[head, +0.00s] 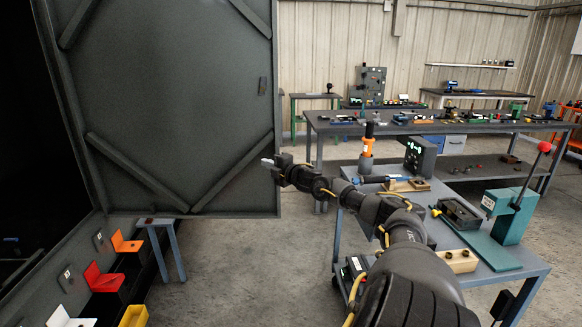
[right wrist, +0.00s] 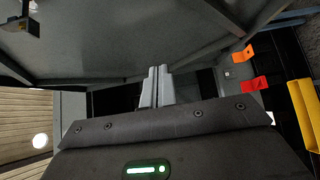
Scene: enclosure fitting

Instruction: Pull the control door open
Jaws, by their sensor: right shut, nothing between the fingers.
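The large dark grey control door (head: 180,90) fills the left of the head view, its braced face towards me. It stands swung out from the dark enclosure (head: 20,130) at far left. A small dark fitting (head: 262,86) sits near its free edge. My right gripper (head: 267,162) is at the lower part of that free edge, in front of the panel. Its fingers (right wrist: 158,85) are shut with nothing between them, and the braced door (right wrist: 120,50) is above them in the right wrist view. I cannot tell whether they touch it. My left gripper is not in view.
A steel workbench with a teal lever press (head: 512,215) stands right, under my right arm. Bare floor (head: 250,260) lies between. A long bench (head: 470,122) is behind.

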